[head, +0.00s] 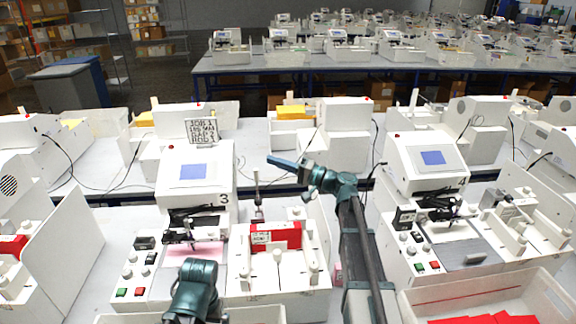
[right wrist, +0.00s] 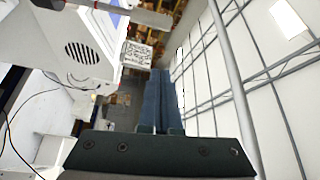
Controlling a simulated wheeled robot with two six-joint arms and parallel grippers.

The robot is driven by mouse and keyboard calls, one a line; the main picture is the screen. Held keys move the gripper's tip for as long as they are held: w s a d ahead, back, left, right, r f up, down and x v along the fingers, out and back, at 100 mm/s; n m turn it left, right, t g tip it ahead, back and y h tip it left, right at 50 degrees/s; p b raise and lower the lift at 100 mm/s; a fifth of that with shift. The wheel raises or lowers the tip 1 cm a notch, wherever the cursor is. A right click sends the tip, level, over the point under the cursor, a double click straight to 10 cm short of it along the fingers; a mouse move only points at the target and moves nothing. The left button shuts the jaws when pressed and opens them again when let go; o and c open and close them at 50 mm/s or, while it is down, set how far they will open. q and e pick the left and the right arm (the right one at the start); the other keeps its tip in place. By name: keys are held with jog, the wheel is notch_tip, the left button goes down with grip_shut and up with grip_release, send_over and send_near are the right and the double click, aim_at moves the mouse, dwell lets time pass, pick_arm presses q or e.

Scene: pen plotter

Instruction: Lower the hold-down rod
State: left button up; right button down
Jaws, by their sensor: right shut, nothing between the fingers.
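The plotter marked 3 (head: 195,172) stands left of centre, with a pink sheet (head: 196,252) under its dark pen carriage (head: 190,226). A thin upright rod with a dark lower part (head: 257,190) stands just right of it, behind a red box (head: 275,236); I take it for the hold-down rod. My right gripper (head: 268,161) is shut and empty, pointing left above and behind the rod, apart from it. Its closed blue fingers also show in the right wrist view (right wrist: 158,75). My left arm's teal wrist is at the bottom of the head view; its fingertips are hidden.
A printed sign (head: 200,131) stands behind plotter 3. White panels and trays crowd the bench.

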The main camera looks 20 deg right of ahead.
pick_arm(q)
jog(key=shift+f+b, duration=0.35)
jog(key=shift+b, duration=0.1)
pick_arm(e)
jog(key=shift+s+a+f, duration=0.1)
jog(key=shift+s+a, duration=0.2)
jog(key=shift+a, duration=0.35)
jog(key=shift+s+a+f, duration=0.15)
jog(key=shift+s+a, duration=0.1)
jog(key=shift+a, duration=0.35)
jog(key=shift+s+a+f, duration=0.1)
jog(key=shift+s+a, duration=0.2)
jog(key=shift+a, duration=0.35)
